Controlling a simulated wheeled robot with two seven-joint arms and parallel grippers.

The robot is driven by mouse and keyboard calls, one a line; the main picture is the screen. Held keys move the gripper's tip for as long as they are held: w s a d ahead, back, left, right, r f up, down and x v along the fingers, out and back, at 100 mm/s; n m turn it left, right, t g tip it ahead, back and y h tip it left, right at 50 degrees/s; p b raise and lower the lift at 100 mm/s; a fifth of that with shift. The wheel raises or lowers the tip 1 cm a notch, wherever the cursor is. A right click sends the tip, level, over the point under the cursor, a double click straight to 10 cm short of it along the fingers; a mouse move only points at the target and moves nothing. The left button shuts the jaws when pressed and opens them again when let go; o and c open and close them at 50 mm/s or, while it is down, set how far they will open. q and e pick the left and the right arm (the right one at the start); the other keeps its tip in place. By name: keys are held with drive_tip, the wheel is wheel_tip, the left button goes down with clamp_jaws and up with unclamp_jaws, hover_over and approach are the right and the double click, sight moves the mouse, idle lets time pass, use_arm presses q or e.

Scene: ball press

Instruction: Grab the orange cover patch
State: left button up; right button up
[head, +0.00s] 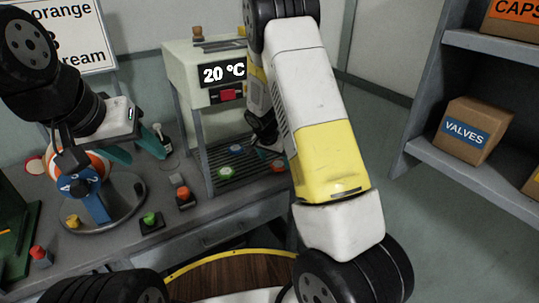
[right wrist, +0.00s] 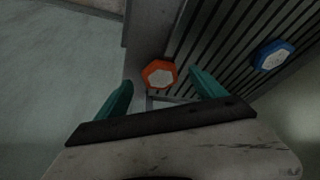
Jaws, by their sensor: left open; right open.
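The orange cover patch (head: 278,166), a hexagon with a pale centre, lies at the right front edge of the slatted shelf of the press machine. In the right wrist view the orange cover patch (right wrist: 159,74) shows between my two teal fingertips, ahead of them. My right gripper (right wrist: 161,86) is open and empty; I cannot tell how far it is from the patch. In the head view my right arm hides most of that gripper. My left gripper (head: 135,147) is open, to the right of an orange and white ball (head: 100,162) on a stand.
A blue patch (head: 236,150) and a green patch (head: 225,173) lie on the same slatted shelf (head: 240,192). The machine's display (head: 224,73) reads 20 °C. Green and orange buttons (head: 184,197) stand on the bench in front. A shelf with a VALVES box (head: 471,131) is at right.

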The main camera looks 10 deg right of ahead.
sight(276, 165)
drive_tip(key=shift+x, duration=1.35)
drive_tip(key=shift+d, duration=0.1)
drive_tip(key=c, duration=1.4)
drive_tip(key=shift+c, duration=0.2)
drive_tip(key=shift+r, duration=0.15)
